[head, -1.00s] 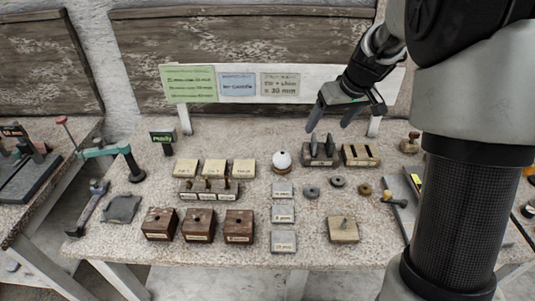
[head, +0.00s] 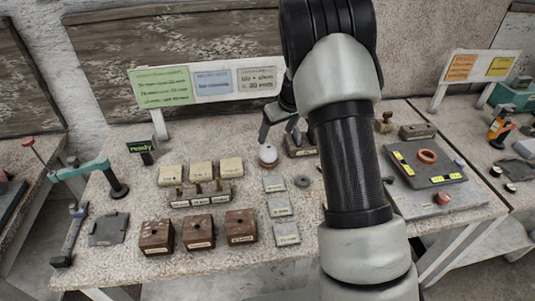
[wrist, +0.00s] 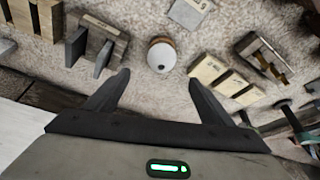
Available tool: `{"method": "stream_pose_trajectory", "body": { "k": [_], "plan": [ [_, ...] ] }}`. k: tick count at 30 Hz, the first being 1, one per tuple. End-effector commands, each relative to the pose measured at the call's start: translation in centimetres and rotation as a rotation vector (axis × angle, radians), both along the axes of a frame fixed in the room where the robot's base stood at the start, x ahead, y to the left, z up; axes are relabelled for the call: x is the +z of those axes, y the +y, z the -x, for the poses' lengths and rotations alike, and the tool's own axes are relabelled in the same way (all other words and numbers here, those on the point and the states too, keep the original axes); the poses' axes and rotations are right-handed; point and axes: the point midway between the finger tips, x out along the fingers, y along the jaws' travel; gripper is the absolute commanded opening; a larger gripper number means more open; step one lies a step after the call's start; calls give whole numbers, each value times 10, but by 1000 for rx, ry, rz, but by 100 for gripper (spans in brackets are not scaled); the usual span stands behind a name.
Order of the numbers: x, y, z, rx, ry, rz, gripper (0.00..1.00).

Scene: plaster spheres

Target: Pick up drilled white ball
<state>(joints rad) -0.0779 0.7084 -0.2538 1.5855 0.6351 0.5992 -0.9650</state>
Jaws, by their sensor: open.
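The drilled white ball (head: 267,154) sits on a small brownish base on the speckled bench. In the wrist view the white ball (wrist: 162,56) shows a dark hole in its face and lies just beyond my fingertips, between their lines. My gripper (wrist: 160,80) is open and empty. In the head view my gripper (head: 279,128) hangs above and just behind the ball, partly hidden by my arm. I see no contact between fingers and ball.
A dark block with upright plates (wrist: 95,45) stands close to the ball on one side. Pale labelled blocks (wrist: 222,78) stand on the other. A sign board (head: 205,82) rises behind. Three brown drilled blocks (head: 198,232) stand in front.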

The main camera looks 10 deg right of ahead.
Motion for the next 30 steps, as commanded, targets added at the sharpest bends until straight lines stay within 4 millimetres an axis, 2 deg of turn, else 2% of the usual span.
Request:
{"method": "stream_pose_trajectory", "body": {
  "k": [3, 9, 16, 24, 30],
  "plan": [
    [-25, 4, -9, -1, 3, 0, 76],
    [-55, 9, -21, -1, 0, 0, 76],
    [-69, 11, -24, -1, 0, 0, 76],
    [-107, 15, -30, 0, -1, 0, 76],
    [-114, 16, -33, 0, -3, 0, 76]
  ]
}}
